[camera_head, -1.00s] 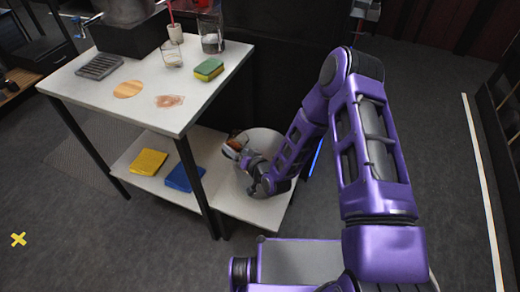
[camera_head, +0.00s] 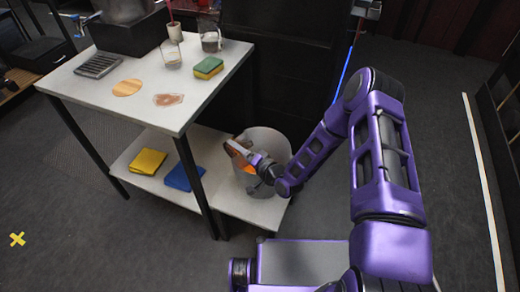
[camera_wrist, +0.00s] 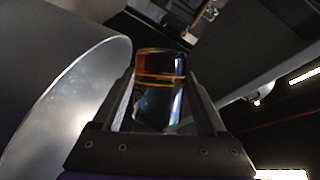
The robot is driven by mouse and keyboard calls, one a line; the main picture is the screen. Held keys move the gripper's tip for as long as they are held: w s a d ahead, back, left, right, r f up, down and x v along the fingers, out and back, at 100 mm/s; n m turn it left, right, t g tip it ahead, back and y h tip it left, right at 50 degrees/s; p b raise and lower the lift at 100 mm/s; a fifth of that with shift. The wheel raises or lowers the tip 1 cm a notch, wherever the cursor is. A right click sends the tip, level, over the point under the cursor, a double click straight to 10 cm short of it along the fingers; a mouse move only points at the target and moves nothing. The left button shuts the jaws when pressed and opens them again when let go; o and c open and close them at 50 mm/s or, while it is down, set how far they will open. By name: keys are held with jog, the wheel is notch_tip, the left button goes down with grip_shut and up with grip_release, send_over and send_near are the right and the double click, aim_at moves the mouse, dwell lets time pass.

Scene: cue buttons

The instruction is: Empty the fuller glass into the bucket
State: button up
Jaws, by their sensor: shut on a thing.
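My gripper (camera_wrist: 160,95) is shut on a clear glass (camera_wrist: 158,108) with a little dark amber liquid or tint showing near one end. The grey bucket (camera_head: 279,150) stands on the low shelf, and its curved rim (camera_wrist: 95,75) fills the left of the wrist view. In the head view my gripper (camera_head: 245,155) is over the bucket's mouth, and the held glass is mostly hidden there. An orange patch shows at the bucket by the gripper. How much liquid is left in the glass I cannot tell.
On the white table (camera_head: 205,95) stand two clear glasses (camera_head: 172,62) (camera_head: 211,42), a sponge (camera_head: 208,68), a round wooden coaster (camera_head: 127,88) and a stained patch (camera_head: 168,99). Yellow (camera_head: 148,161) and blue (camera_head: 184,177) cloths lie on the lower shelf. Floor at right is clear.

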jog(key=shift+d+r+m, duration=0.1)
jog(key=shift+r+m, duration=0.3)
jog(key=shift+m, duration=0.1)
jog(key=shift+w+d+f+m+t+y+b, duration=0.15)
jog(key=shift+w+d+f+m+y+b, duration=0.1)
jog(key=shift+d+m, duration=0.15)
jog(key=shift+w+d+f+m+t+y+b, duration=0.15)
jog(key=shift+w+d+m+y, duration=0.1)
jog(key=shift+d+m, duration=0.15)
jog(key=shift+s+r, duration=0.1)
jog(key=shift+d+r+m+y, duration=0.1)
jog(key=shift+r+m+y, duration=0.3)
jog(key=shift+m, duration=0.4)
dwell(0.4)
jog(key=shift+d+m, duration=0.1)
jog(key=shift+m, duration=0.2)
